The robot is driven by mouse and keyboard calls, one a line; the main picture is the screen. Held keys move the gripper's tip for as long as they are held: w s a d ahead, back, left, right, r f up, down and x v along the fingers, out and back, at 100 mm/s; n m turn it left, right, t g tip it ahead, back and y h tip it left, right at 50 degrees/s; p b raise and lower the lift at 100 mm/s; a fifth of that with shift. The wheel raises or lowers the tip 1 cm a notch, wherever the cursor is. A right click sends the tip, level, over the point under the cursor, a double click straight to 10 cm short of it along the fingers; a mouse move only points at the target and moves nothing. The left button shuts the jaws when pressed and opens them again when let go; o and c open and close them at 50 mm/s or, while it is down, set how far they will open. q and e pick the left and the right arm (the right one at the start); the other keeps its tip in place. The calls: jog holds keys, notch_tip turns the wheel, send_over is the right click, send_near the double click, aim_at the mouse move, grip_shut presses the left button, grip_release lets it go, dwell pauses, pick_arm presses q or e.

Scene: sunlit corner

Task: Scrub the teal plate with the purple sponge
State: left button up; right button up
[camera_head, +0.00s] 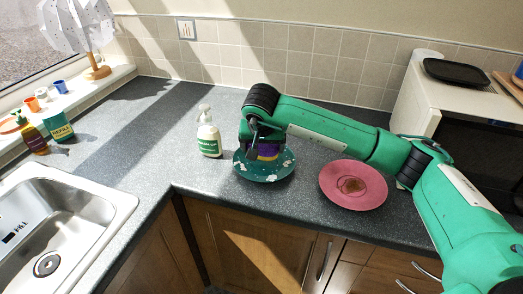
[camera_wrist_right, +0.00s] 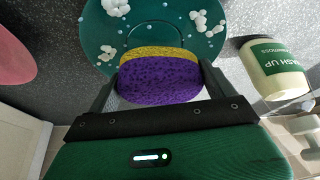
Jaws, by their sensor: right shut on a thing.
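The teal plate (camera_head: 278,170) lies on the grey counter, with white foam and small bubbles on it. It also shows at the top of the right wrist view (camera_wrist_right: 170,30), with foam clumps near its rim. My right gripper (camera_head: 262,152) is over the plate and shut on the purple sponge (camera_wrist_right: 160,80), which has a yellow layer on its far side. The sponge also shows below the gripper in the head view (camera_head: 266,153). Whether the sponge touches the plate I cannot tell. My left gripper is not in view.
A white soap bottle (camera_head: 208,135) with a green label stands just left of the teal plate. A steel sink (camera_head: 85,212) is at the left, a microwave (camera_head: 458,115) at the right.

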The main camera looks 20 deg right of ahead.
jog(key=shift+w+r+p, duration=0.25)
jog(key=shift+r+p, duration=0.05)
jog(key=shift+r, duration=0.5)
notch_tip(320, 180, up, 2)
jog(key=shift+s+r+p, duration=0.15)
jog(key=shift+p, duration=0.3)
jog(key=shift+r, duration=0.15)
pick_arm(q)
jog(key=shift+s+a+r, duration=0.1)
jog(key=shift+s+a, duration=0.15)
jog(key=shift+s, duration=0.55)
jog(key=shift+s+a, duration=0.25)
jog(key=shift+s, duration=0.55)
